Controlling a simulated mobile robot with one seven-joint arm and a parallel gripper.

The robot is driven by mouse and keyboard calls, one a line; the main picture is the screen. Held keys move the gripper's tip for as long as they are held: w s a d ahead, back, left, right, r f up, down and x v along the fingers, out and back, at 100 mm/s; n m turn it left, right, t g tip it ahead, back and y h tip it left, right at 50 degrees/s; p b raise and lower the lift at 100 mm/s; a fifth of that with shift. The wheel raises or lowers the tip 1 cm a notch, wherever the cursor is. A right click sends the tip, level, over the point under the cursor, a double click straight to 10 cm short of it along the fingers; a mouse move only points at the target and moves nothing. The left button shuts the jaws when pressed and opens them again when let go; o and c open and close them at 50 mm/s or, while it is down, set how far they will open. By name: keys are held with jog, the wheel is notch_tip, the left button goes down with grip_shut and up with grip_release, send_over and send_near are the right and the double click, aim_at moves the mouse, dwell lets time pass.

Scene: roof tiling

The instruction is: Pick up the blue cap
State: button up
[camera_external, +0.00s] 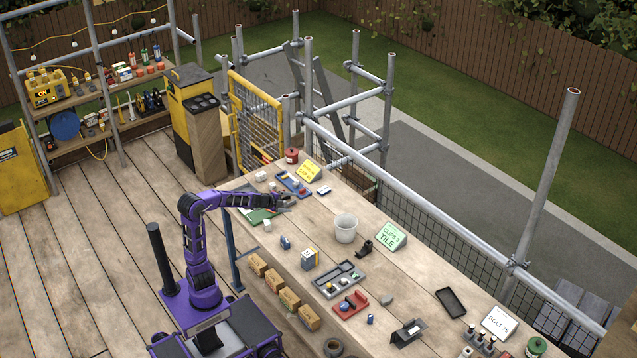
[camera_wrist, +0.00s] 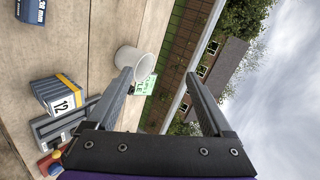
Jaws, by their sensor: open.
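Several small blue things are on the long wooden workbench, and I cannot tell for certain which is the blue cap. A small upright blue piece (camera_external: 370,319) stands right of the red tray (camera_external: 357,309). A blue round piece (camera_external: 344,307) sits on that tray; a blue piece also shows at the lower left of the wrist view (camera_wrist: 54,168). My gripper (camera_external: 288,201) is above the far left part of the bench, away from these pieces. In the wrist view its two fingers (camera_wrist: 158,80) are wide apart with nothing between them.
A white bucket (camera_external: 346,228) stands mid-bench, with a green-white sign (camera_external: 391,236) behind it. A box marked 12 (camera_wrist: 57,95) and a grey tray (camera_external: 339,280) are nearer. A black tray (camera_external: 451,302) lies to the right. Scaffold rails run along the bench's far side.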

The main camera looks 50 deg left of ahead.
jog(key=w+d+n+h, duration=0.2)
jog(key=d+n, duration=0.2)
jog(key=n, duration=3.6)
send_over(282, 240)
jog(key=w+d, duration=0.3)
jog(key=w, duration=0.4)
notch_tip(282, 240, down, 18)
jog(key=s+f+n, duration=0.1)
jog(key=s+a+f+n+b, duration=0.1)
jog(key=s+f+n, duration=0.1)
jog(key=s+a+f+n, duration=0.1)
jog(key=s, duration=0.1)
jog(key=shift+a+f+n+h+b, duration=0.2)
jog(key=shift+f+n+h+b, duration=0.1)
jog(key=shift+f+b, duration=0.05)
jog(key=s+n, duration=0.2)
jog(key=s+a+n+t+b, duration=0.1)
jog(key=s+n, duration=0.1)
jog(key=shift+s+a+f, duration=0.15)
jog(key=shift+s, duration=0.05)
jog(key=shift+s+n+t, duration=0.2)
jog(key=shift+n+t, duration=0.2)
jog(key=shift+b+x, duration=1)
jog(key=shift+x, duration=2.6)
